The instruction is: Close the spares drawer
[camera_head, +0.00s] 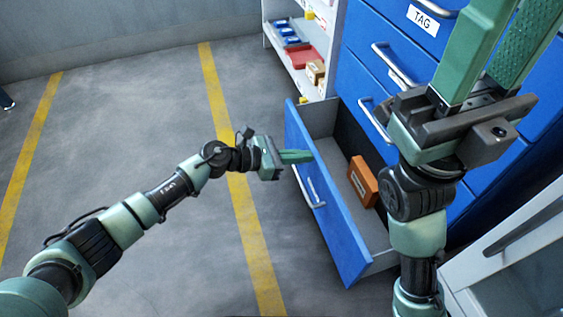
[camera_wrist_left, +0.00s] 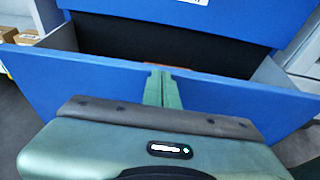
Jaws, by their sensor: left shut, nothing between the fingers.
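The spares drawer (camera_head: 335,210) is the open lower drawer of the blue cabinet, with a blue front, pale inner walls and a silver handle (camera_head: 309,188). An orange-brown box (camera_head: 362,182) lies inside it. My left gripper (camera_head: 310,156) is shut and empty, its fingertips at the outer face of the drawer front. In the left wrist view the closed fingers (camera_wrist_left: 160,75) overlap the top edge of the blue front (camera_wrist_left: 90,88). I cannot tell whether they touch it. My right gripper (camera_head: 505,40) is raised in front of the cabinet, its fingers apart; its tips leave the picture.
The blue cabinet (camera_head: 370,72) has more drawers, looking shut, with silver handles and a TAG label. A pale shelf (camera_head: 282,52) with blue and red items and boxes stands behind. A pale unit (camera_head: 520,250) is at lower right. The grey floor with yellow lines is clear at left.

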